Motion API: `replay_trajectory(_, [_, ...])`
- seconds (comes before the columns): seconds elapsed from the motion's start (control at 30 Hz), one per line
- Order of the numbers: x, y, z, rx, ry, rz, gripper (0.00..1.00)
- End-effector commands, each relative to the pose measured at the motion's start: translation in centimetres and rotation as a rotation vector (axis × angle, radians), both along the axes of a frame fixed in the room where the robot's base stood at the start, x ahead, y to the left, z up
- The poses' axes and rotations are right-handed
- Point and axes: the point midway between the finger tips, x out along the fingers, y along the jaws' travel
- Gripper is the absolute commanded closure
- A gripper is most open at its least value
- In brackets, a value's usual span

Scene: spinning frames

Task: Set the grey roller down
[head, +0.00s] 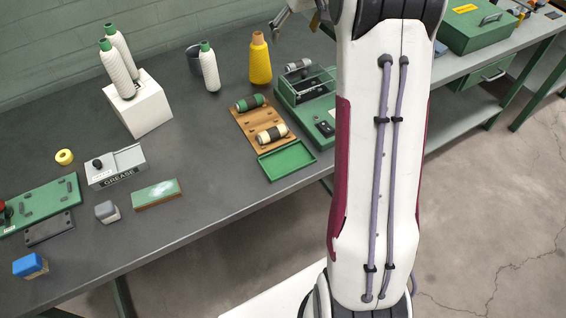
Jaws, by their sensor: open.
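A small grey roller (298,65) with dark ends lies at the back of the green machine box (308,92); I cannot tell exactly what it rests on. My gripper (296,22) shows only partly at the top edge, beside my arm. It is open, above and apart from the roller in the picture, with nothing seen between its fingers. A wooden board (247,124) left of the box holds a green and black roller (250,102) and a cream and black roller (271,134).
A green tray (286,161) lies in front of the board. A yellow cone (260,60) and a white cone (209,68) stand behind. A grease box (115,165) and green-topped block (156,194) lie left. Bare bench (205,150) shows between. My arm hides the right part.

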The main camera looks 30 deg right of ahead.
Motion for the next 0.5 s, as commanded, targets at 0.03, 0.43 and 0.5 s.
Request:
replay_trajectory(0.03, [-0.6, 1.1, 0.9, -0.002, -0.003, 0.004, 0.25])
replay_trajectory(0.43, [-6.5, 8.4, 5.5, -0.007, -0.013, 0.003, 0.25])
replay_trajectory(0.5, [-7.6, 9.6, 6.1, -0.008, -0.015, 0.003, 0.25])
